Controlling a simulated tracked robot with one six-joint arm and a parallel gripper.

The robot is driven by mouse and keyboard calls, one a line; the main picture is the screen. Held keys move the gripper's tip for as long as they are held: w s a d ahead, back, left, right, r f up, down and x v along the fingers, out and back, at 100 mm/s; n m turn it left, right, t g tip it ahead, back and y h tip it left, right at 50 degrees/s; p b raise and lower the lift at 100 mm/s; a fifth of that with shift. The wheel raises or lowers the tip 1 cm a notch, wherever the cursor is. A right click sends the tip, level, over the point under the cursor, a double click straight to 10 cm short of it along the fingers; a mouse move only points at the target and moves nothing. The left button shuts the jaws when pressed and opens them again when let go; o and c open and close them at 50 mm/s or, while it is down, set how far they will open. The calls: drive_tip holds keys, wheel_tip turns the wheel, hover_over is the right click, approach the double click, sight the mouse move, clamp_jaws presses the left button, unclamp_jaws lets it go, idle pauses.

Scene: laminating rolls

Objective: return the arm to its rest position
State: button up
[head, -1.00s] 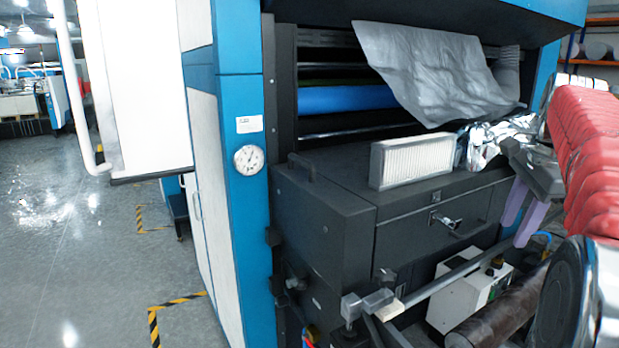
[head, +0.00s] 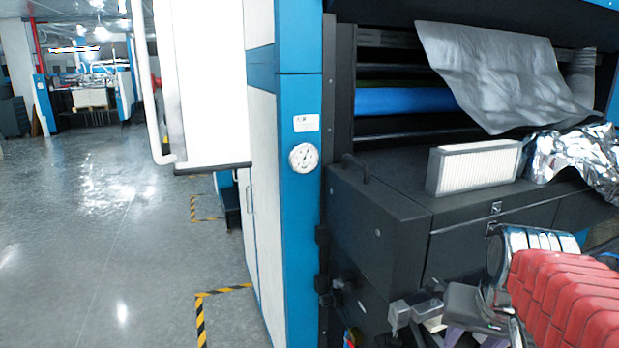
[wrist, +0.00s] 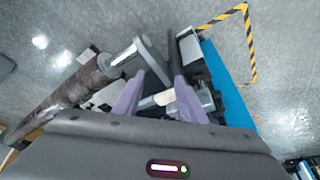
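My arm (head: 565,300), with a red ribbed cover and a shiny metal joint, shows at the lower right of the head view. My gripper (wrist: 157,90) has two purple fingers, which stand apart in the wrist view with nothing clearly held between them. Machine parts show beyond and between them. In the head view the dark gripper body is low in front of the machine, and its fingers are mostly cut off by the bottom edge.
The laminating machine (head: 299,220) stands close, with a metal block (head: 400,314) near my gripper. A white pleated filter (head: 474,167) and crumpled foil (head: 580,155) lie on its dark housing. A brown roll (wrist: 70,95) shows in the wrist view. Open floor (head: 100,230) lies left.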

drive_tip(key=s+a+f+n, duration=0.1)
drive_tip(key=s+a+n, duration=0.1)
drive_tip(key=a, duration=0.4)
drive_tip(key=s+a+f+n+t+y, duration=0.1)
drive_tip(key=s+a+f+n, duration=0.1)
drive_tip(key=s+a, duration=0.3)
drive_tip(key=shift+s+a+f+n, duration=0.15)
drive_tip(key=shift+s+a+n, duration=0.15)
drive_tip(key=shift+a, duration=0.05)
drive_tip(key=shift+c, duration=0.3)
idle(0.4)
